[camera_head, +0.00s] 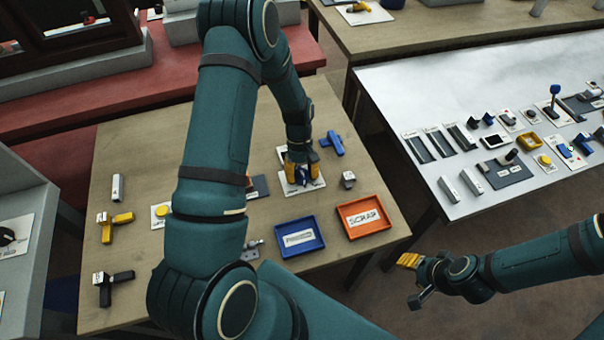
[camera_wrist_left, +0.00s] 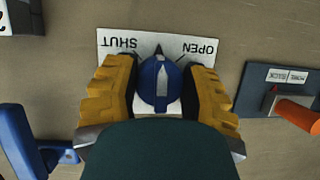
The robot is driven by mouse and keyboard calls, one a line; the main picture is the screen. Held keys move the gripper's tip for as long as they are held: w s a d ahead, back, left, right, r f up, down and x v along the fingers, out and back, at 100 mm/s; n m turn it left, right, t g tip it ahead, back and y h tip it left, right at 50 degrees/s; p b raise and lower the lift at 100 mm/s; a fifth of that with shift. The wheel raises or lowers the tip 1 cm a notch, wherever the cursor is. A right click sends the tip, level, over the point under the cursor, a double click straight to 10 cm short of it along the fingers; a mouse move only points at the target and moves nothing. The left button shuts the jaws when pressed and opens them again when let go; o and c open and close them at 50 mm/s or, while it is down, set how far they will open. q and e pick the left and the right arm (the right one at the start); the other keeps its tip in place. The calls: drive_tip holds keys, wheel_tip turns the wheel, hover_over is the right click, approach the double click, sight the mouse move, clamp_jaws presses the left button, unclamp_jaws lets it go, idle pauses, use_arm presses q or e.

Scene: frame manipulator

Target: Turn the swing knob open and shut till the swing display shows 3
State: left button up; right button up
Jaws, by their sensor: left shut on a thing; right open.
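The swing knob is a round blue knob with a white pointer bar (camera_wrist_left: 160,85), on a white plate (camera_wrist_left: 114,40) marked SHUT and OPEN. In the left wrist view the plate reads upside down, and the bar stands about upright between the two words. My left gripper (camera_wrist_left: 163,92) has its yellow fingers closed on both sides of the knob. In the head view my left gripper (camera_head: 300,172) is over the same white plate (camera_head: 314,185) on the wooden table. My right gripper (camera_head: 410,262) is off the table at the lower right, empty. I cannot make out the swing display.
A blue tray (camera_head: 287,250) and an orange tray marked SCRAP (camera_head: 385,222) stand in front of the plate. A blue tool (camera_head: 334,142) lies close to the right. Yellow (camera_head: 108,226) and black (camera_head: 101,290) tools lie at left. A grey table (camera_head: 400,90) with several devices stands at right.

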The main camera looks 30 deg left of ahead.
use_arm(q)
drive_tip(key=m+y, duration=0.1)
drive_tip(key=m, duration=0.3)
drive_tip(key=shift+m+g+y, duration=0.3)
drive_tip(key=shift+g+y, duration=0.1)
drive_tip(key=m+y, duration=0.1)
drive_tip(key=m, duration=0.3)
drive_tip(key=shift+m+y+b, duration=0.35)
drive_tip(key=shift+m+y, duration=0.05)
drive_tip(key=shift+s, duration=0.1)
drive_tip(key=o, duration=1.2)
drive_tip(key=v, duration=1.2)
